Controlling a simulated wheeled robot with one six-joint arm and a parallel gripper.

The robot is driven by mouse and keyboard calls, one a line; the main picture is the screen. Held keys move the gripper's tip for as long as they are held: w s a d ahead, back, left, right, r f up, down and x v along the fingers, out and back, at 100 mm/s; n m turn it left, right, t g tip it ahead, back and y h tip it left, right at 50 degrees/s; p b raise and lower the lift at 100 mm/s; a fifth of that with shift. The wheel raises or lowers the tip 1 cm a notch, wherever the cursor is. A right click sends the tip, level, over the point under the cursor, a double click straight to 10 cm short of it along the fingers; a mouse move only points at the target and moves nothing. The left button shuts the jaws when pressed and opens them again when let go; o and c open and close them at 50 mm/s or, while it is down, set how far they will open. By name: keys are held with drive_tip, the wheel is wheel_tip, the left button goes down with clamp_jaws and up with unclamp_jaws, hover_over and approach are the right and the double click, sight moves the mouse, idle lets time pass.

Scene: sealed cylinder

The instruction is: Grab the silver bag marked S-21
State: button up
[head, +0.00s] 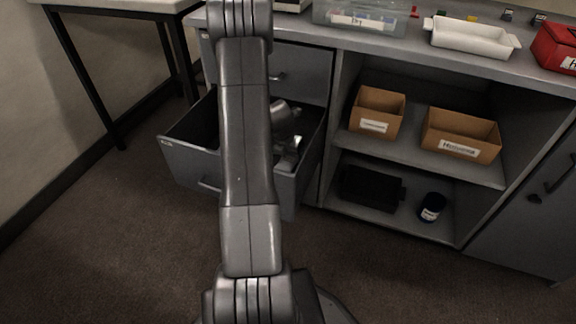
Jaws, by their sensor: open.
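The open grey drawer (183,166) is pulled out below the countertop, left of the open shelves. My arm crosses in front of it and hides much of its inside. The end of my arm shows just right of the upper arm, over the drawer, with my gripper (288,150) low in the drawer opening. The gripper is open; its fingertips are small and partly hidden. Pale, shiny patches show around it, but I cannot tell whether they are a silver bag or gripper parts. No S-21 mark is readable.
Two labelled cardboard boxes (377,112) (460,134) stand on the upper shelf. A black case (371,187) and a dark blue jar (432,207) are below. A clear bin (360,17), white tray (472,38) and red box (558,48) are on the counter (400,57).

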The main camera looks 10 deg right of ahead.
drive_tip(key=x, duration=0.2)
drive_tip(key=shift+w+d+f+b, duration=0.1)
drive_tip(key=shift+w+f+b, duration=0.05)
drive_tip(key=shift+f+b, duration=0.25)
drive_tip(key=shift+r, duration=0.1)
drive_tip(key=shift+c, duration=0.4)
drive_tip(key=c, duration=1)
